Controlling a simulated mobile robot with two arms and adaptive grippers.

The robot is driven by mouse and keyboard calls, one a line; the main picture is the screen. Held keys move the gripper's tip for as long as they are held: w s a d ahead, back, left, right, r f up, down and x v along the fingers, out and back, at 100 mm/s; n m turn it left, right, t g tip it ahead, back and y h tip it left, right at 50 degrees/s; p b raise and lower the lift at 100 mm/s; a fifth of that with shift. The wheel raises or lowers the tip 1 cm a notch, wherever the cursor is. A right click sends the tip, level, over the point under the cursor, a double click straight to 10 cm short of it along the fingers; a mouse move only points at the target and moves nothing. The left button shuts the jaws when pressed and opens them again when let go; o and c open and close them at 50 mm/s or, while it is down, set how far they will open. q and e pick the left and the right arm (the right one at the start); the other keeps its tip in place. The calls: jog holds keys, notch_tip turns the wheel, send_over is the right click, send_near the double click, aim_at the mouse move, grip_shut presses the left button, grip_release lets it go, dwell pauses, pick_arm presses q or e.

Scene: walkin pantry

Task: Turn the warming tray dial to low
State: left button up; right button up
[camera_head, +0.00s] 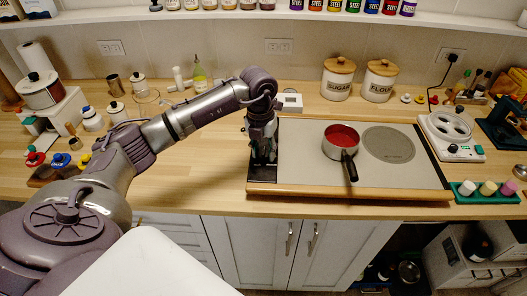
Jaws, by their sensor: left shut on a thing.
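My left gripper (263,158) points down at the black strip on the tray's left end. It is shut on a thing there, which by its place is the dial. The fingers hide the dial, so its setting cannot be read. My right gripper is not in view.
A red-filled saucepan (341,141) stands on the tray, its black handle toward the front. Sugar (338,80) and flour (379,82) jars stand behind the tray. A white appliance (450,136) is to its right. The counter left of the tray (205,165) is clear.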

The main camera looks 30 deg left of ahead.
pick_arm(q)
jog(key=m+b, duration=0.2)
jog(key=m, duration=0.1)
jog(key=shift+f, duration=0.1)
jog(key=m+b, duration=0.2)
jog(key=m, duration=0.1)
jog(key=shift+w+m, duration=0.1)
jog(key=shift+m, duration=0.3)
jog(key=m+b, duration=0.2)
jog(key=m, duration=0.2)
jog(key=shift+d+m+g, duration=0.1)
jog(key=shift+m+g, duration=0.2)
jog(key=shift+m+b, duration=0.35)
jog(key=shift+m, duration=0.25)
jog(key=shift+r, duration=0.2)
jog(key=o, duration=1.1)
jog(key=shift+o, duration=0.2)
